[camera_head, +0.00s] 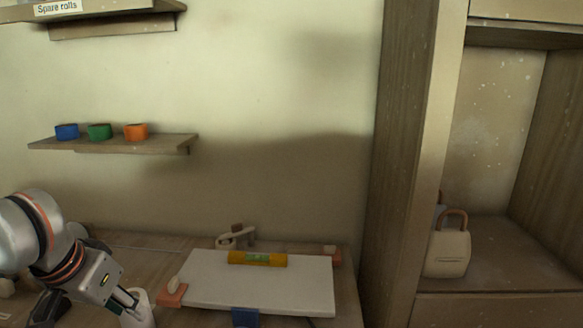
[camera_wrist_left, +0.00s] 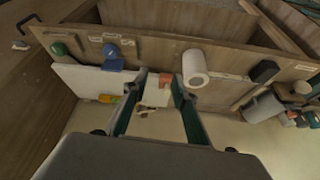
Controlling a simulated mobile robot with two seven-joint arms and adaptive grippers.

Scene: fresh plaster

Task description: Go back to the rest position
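My left gripper (camera_head: 128,303) is low at the left of the head view, over the worktop and left of a white board (camera_head: 215,291). In the left wrist view its two fingers (camera_wrist_left: 155,100) stand apart with a gap between them, so it is open, and I see nothing held. A white roll (camera_head: 142,314) is right by the fingertips in the head view, partly hidden by them. In the left wrist view the roll (camera_wrist_left: 195,72) stands just beyond and to the right of the fingers. My right gripper is not in view.
A yellow level (camera_head: 258,259) lies on the board, with an orange block (camera_head: 172,294) at its left corner and a blue item (camera_head: 245,317) at its front. A shelf (camera_head: 130,145) holds blue, green and orange rolls. A cabinet with a beige bag (camera_head: 448,253) stands at right.

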